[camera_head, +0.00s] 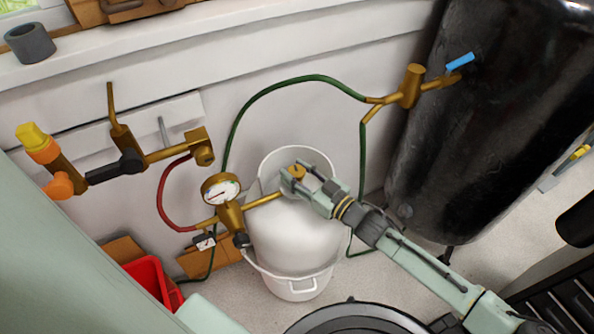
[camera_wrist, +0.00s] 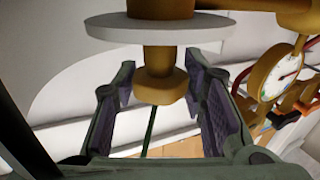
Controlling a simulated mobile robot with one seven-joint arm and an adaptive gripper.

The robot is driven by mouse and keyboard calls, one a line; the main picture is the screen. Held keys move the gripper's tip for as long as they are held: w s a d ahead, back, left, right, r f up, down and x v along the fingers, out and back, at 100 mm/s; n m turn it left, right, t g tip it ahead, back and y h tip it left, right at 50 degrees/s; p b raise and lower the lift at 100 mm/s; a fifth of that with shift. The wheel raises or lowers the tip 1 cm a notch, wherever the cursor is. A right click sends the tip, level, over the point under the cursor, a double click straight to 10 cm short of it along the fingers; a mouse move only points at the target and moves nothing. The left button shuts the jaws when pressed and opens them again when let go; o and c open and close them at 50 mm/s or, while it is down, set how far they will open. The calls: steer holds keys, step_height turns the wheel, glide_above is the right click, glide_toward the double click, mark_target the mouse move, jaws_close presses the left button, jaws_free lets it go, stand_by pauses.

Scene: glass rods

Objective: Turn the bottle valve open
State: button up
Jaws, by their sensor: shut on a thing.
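The white gas bottle (camera_head: 295,235) stands upright near the wall in the head view. Its brass valve (camera_head: 297,171) is at the top, partly hidden by my gripper. My gripper (camera_head: 298,180) reaches in from the lower right, with its fingers at the valve. In the wrist view, my gripper (camera_wrist: 158,88) has one finger on each side of a rounded brass valve knob (camera_wrist: 160,88) and is shut on it. A brass stem and a pale grey disc (camera_wrist: 155,28) show above the knob. Any turn of the valve cannot be told.
A brass regulator with a round gauge (camera_head: 220,189) joins the bottle at the left. A green hose (camera_head: 285,80) arches over to a brass fitting on the black tank (camera_head: 470,130). A red hose (camera_head: 165,195) and a red bin (camera_head: 150,280) are at the left.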

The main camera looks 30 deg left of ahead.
steer(key=shift+w+f+n+g+p, duration=0.1)
steer(key=shift+n+g+p, duration=0.1)
steer(key=shift+n+g, duration=1.1)
steer(key=shift+n+g+p, duration=0.15)
steer(key=shift+n+g, duration=0.55)
steer(key=shift+g, duration=1.2)
steer(key=o, duration=1.2)
steer(key=d, duration=0.4)
steer(key=w+d, duration=0.1)
steer(key=d, duration=0.3)
steer(key=w+d, duration=0.1)
steer(key=d, duration=0.2)
steer(key=shift+w+d, duration=0.15)
steer(key=shift+d, duration=0.25)
